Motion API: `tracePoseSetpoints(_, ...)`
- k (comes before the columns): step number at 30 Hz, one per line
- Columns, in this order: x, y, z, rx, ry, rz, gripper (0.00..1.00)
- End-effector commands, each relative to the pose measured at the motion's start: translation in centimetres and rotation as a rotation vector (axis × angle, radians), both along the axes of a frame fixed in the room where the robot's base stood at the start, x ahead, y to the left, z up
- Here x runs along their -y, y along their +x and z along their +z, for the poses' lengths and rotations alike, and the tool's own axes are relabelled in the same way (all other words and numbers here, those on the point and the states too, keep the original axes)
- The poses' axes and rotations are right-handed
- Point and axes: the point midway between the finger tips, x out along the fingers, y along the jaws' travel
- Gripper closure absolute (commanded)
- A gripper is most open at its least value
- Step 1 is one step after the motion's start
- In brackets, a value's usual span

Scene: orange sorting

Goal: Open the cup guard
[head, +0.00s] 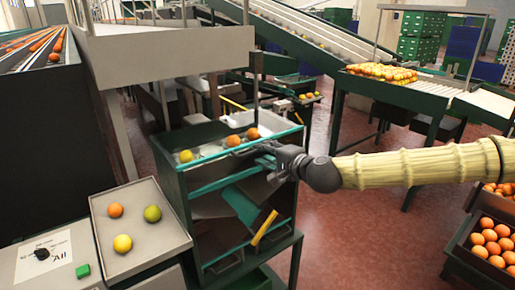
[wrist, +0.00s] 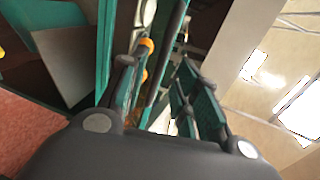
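The green-framed sorting stand (head: 180,200) is in the middle of the head view. A teal-edged rail (head: 225,150) runs along its top tray; I cannot tell for sure which part is the cup guard. My gripper (head: 262,150) is at the right end of this rail, and my arm reaches in from the right. In the wrist view my gripper (wrist: 155,68) has its two fingers apart. A dark bar (wrist: 168,45) and teal edges show between and beyond the fingers. Whether the fingers touch the rail is unclear.
Two orange fruits (head: 233,141) and a yellow one (head: 186,156) sit in the top tray. A grey panel (head: 140,235) with several round fruits and a control box (head: 45,258) stand at lower left. Red floor (head: 340,240) is clear.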

Motion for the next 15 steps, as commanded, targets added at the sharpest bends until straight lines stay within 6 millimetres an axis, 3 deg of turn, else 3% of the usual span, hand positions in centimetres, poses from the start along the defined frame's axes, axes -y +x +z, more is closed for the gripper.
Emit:
tracePoseSetpoints(7,-1.7,2.3,-0.5,-0.002,0.000,0.001,0.69)
tracePoseSetpoints(15,-2.5,3.3,-0.9,-0.002,0.000,0.001,0.69)
